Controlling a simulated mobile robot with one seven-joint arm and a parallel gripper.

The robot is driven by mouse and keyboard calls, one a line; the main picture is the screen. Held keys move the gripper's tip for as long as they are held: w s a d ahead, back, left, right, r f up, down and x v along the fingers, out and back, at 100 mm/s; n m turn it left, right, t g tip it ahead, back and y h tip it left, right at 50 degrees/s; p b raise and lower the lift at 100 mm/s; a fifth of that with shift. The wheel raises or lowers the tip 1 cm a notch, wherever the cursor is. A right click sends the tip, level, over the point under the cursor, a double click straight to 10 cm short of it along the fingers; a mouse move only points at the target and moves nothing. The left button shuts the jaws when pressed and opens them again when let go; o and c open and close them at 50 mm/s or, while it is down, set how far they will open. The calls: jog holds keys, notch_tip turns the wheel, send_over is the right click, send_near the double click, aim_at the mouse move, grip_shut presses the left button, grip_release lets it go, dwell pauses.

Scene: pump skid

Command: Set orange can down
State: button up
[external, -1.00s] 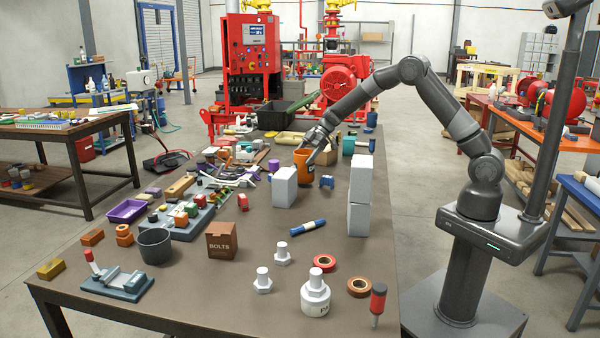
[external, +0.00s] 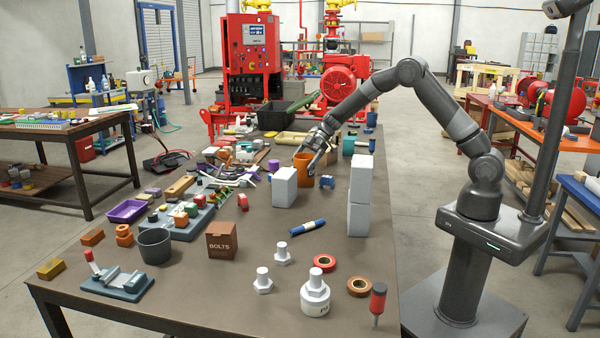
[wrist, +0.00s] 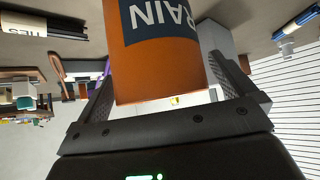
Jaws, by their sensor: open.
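The orange can (external: 301,171) stands upright on the brown table, behind a pale grey block that hides part of its lower left. In the wrist view the can (wrist: 160,62) is close up, with a dark blue label whose white letters appear upside down, reading "RAIN" as far as visible. My gripper (external: 317,150) is at the can's right side in the external view. In the wrist view my gripper (wrist: 168,88) has one finger on each side of the can. The jaws are open, with a visible gap at least by the left finger.
The pale grey block (external: 284,188) is close in front of the can. A taller stack of pale blocks (external: 360,195) stands to the right. A small blue part (external: 327,181) lies between them. Cluttered parts fill the table's left; open tabletop lies in front of the blocks.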

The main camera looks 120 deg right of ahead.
jog(key=v, duration=1.2)
jog(key=shift+r, duration=0.15)
jog(key=w+a+r+g+y, duration=0.1)
jog(key=w+a+r, duration=0.2)
jog(key=a, duration=0.5)
jog(key=w+a+r, duration=0.3)
jog(key=w+a, duration=0.1)
jog(key=a, duration=0.3)
jog(key=w+a+r+g+y, duration=0.1)
jog(key=w+a+r, duration=0.2)
jog(key=a, duration=0.5)
jog(key=s+a+r+g, duration=0.1)
jog(key=a+r, duration=0.1)
jog(key=a, duration=0.7)
jog(key=a+r+g, duration=0.1)
jog(key=a+r, duration=0.1)
jog(key=a, duration=0.7)
jog(key=s+a+f+h, duration=0.1)
jog(key=s+a+h, duration=0.1)
jog(key=s+a, duration=1.1)
jog(key=a, duration=0.4)
jog(key=shift+s+a+f+t, duration=0.15)
jog(key=shift+s+f+t, duration=0.15)
jog(key=shift+f, duration=0.05)
